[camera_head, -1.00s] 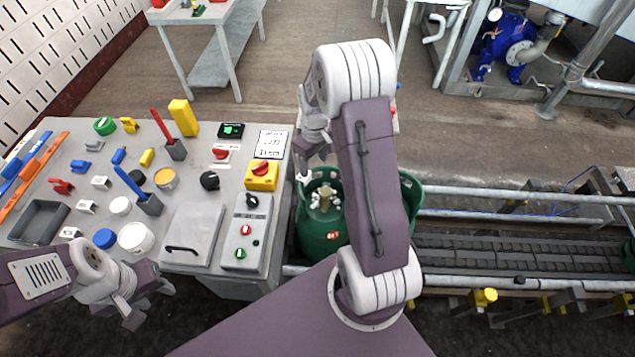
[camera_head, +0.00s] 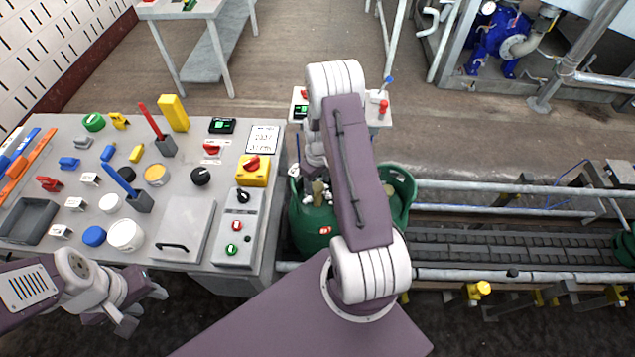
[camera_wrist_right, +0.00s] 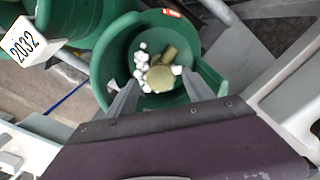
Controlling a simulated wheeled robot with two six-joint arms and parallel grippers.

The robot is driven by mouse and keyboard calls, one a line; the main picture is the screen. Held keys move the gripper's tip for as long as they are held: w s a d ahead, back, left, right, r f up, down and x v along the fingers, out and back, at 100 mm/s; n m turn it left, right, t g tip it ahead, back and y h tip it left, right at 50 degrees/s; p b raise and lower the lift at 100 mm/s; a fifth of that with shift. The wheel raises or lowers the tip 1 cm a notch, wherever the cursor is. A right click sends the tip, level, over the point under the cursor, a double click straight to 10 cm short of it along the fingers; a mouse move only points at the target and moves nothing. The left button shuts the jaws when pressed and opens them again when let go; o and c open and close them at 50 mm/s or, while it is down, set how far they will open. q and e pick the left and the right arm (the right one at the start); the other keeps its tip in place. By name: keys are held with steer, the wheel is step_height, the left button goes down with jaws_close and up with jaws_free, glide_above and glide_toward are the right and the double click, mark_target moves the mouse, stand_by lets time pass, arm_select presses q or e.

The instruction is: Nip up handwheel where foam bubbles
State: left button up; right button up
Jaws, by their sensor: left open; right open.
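A green gas cylinder (camera_head: 309,226) stands on the conveyor just right of the console; my right arm covers part of it. In the right wrist view, a round olive-brass handwheel or valve top (camera_wrist_right: 158,77) sits inside the cylinder's green collar (camera_wrist_right: 101,72). White foam bubbles (camera_wrist_right: 142,60) cluster beside the valve. My right gripper (camera_wrist_right: 160,93) is open above the collar, its fingers on either side of the valve in the picture; contact cannot be told. My left gripper (camera_head: 140,309) is open and empty in front of the console.
A second green cylinder (camera_head: 399,188) stands close behind, to the right. The console (camera_head: 75,130) carries several knobs, caps and tools. Conveyor rails (camera_head: 520,275) run right. A small white stand (camera_head: 376,122) stands behind the cylinders.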

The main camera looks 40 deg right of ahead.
steer(key=shift+f, duration=0.25)
jaws_close()
steer(key=shift+m, duration=3.1)
jaws_free()
